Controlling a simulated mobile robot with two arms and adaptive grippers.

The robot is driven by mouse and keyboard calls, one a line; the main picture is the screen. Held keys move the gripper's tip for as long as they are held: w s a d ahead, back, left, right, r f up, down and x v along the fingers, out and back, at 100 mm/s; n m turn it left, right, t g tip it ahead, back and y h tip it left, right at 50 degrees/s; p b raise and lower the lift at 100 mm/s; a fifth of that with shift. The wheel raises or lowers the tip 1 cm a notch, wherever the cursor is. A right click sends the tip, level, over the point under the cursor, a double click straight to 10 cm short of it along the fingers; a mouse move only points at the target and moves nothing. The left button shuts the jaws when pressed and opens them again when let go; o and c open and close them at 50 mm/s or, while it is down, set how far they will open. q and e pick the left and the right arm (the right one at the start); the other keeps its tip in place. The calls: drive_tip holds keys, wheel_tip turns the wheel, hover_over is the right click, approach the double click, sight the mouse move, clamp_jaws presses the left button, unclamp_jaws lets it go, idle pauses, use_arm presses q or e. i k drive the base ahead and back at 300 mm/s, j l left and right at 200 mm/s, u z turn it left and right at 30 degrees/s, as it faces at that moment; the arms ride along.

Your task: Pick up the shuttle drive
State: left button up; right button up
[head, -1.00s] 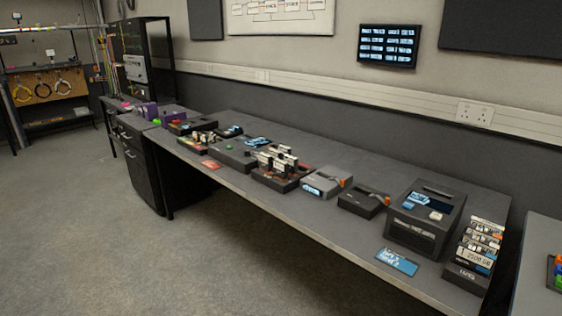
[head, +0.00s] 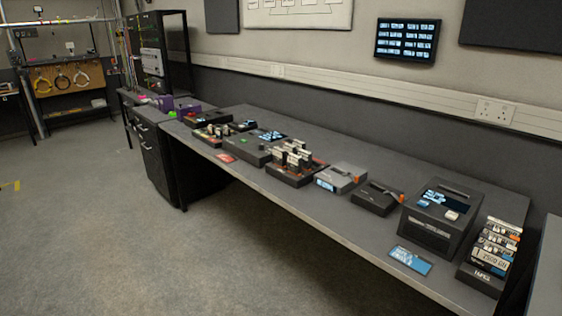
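No label reading "shuttle drive" is legible, so I cannot tell for certain which thing it is. A large dark printer-like unit (head: 440,215) with a top slot and small screen stands further right. Neither of my grippers is in view.
The long bench (head: 330,225) also holds a rack of small cartridges (head: 295,165), a stacked label holder (head: 497,248), a blue card (head: 410,260) and a red card (head: 226,158). A drawer cabinet (head: 155,165) stands left. The floor (head: 110,240) in front is clear.

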sight(279, 155)
drive_tip(key=z, duration=0.3)
drive_tip(key=i+j+z, duration=0.45)
drive_tip(key=j+z, duration=0.2)
drive_tip(key=i+j+z, duration=0.1)
drive_tip(key=j+z, duration=0.2)
drive_tip(key=j, duration=0.15)
